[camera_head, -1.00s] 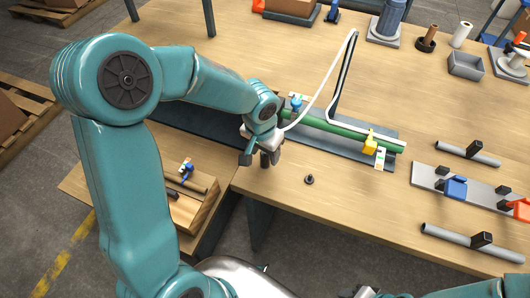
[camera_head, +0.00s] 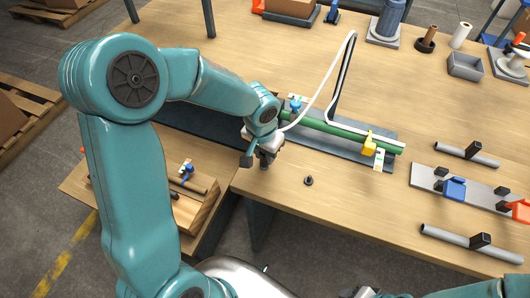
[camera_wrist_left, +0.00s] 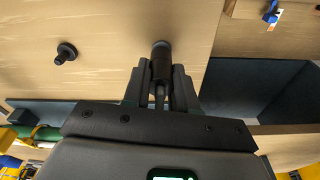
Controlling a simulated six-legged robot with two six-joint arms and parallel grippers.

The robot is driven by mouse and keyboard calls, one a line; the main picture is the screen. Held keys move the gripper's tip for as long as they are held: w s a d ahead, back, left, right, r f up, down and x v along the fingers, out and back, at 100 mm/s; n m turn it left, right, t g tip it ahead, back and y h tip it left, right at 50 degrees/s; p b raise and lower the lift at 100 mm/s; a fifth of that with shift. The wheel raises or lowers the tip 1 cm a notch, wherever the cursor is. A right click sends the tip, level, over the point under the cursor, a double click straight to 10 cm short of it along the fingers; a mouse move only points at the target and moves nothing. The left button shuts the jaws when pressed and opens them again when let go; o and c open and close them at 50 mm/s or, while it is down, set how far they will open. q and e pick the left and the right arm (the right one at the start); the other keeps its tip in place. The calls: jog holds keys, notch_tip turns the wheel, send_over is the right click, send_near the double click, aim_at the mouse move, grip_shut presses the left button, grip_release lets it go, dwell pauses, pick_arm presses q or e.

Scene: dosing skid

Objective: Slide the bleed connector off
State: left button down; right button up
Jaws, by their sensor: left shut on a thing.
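My left gripper (camera_head: 264,164) is over the table's front edge, at the left end of the green pipe (camera_head: 330,133). In the left wrist view its two dark fingers (camera_wrist_left: 160,85) are shut on a dark cylindrical piece with a grey end, which I take to be the bleed connector (camera_wrist_left: 161,62). The gripper and wrist hide most of it in the head view, so I cannot tell whether it still touches the pipe. A blue valve handle (camera_head: 295,103) and a yellow one (camera_head: 369,145) sit on the pipe. My right gripper's fingers are not visible.
A small black knob-like part (camera_head: 308,180) stands on bare wood right of the gripper. A white hose (camera_head: 325,85) arches over the pipe. A lower wooden shelf (camera_head: 195,205) lies to the left. Grey fittings and a plate (camera_head: 428,178) lie at right.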

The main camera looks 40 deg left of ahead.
pick_arm(q)
jog(key=shift+r+p, duration=1.2)
jog(key=shift+r, duration=0.85)
jog(key=shift+f, duration=0.1)
